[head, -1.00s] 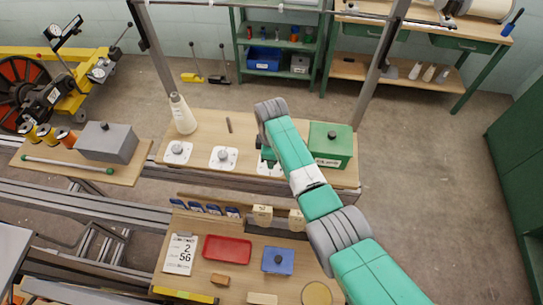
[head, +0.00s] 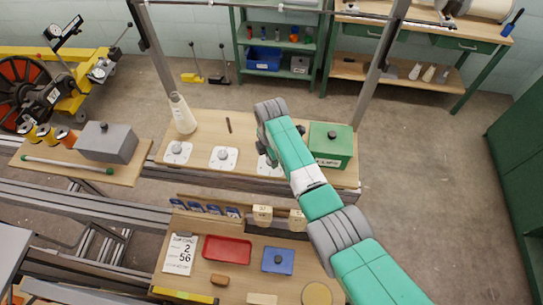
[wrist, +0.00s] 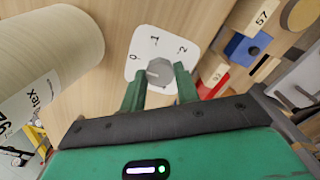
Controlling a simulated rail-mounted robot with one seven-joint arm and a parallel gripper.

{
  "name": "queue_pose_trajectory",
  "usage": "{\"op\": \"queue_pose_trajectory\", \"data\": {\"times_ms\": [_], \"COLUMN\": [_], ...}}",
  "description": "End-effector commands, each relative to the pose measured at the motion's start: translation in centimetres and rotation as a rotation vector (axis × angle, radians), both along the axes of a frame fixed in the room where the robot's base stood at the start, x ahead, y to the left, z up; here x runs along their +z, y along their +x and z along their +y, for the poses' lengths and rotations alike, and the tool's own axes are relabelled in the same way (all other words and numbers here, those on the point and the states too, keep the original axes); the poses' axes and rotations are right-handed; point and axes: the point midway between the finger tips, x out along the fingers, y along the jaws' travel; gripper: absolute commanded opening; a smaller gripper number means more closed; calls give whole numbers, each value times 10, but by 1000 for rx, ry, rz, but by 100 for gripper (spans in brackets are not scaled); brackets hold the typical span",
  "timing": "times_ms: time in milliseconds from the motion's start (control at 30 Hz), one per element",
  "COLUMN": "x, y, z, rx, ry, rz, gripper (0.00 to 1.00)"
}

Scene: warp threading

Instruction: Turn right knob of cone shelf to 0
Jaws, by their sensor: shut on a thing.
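The cone shelf (head: 205,128) carries three white dials in a row in the head view. The left dial (head: 177,152) and the middle dial (head: 222,158) are uncovered. The right dial (head: 268,169) lies partly under my arm. In the wrist view, a white dial plate (wrist: 147,48) has the marks 0, 1 and 2 around a grey round knob (wrist: 158,72). My gripper (wrist: 159,88) is shut on this knob, with its two green fingers on either side. I cannot clearly read which mark the knob points to.
A pale cone (head: 181,114) stands at the shelf's back left, and a green box (head: 331,146) sits right of my arm. A large cone (wrist: 45,60) fills the wrist view's left. The lower bench holds a red tray (head: 227,249) and a blue box (head: 278,261).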

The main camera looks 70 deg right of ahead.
Motion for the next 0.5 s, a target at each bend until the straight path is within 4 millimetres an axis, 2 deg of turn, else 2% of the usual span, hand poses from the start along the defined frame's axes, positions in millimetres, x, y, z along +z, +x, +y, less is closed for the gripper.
{"op": "queue_pose_trajectory", "data": {"times_ms": [433, 467, 500], "x": [3, 3, 3], "y": [1, 1, 1], "z": [-1, -1, -1], "rx": [10, 9, 9], "ry": [-1, -1, 0], "rz": [-1, -1, -1], "gripper": [8, 33, 41]}}
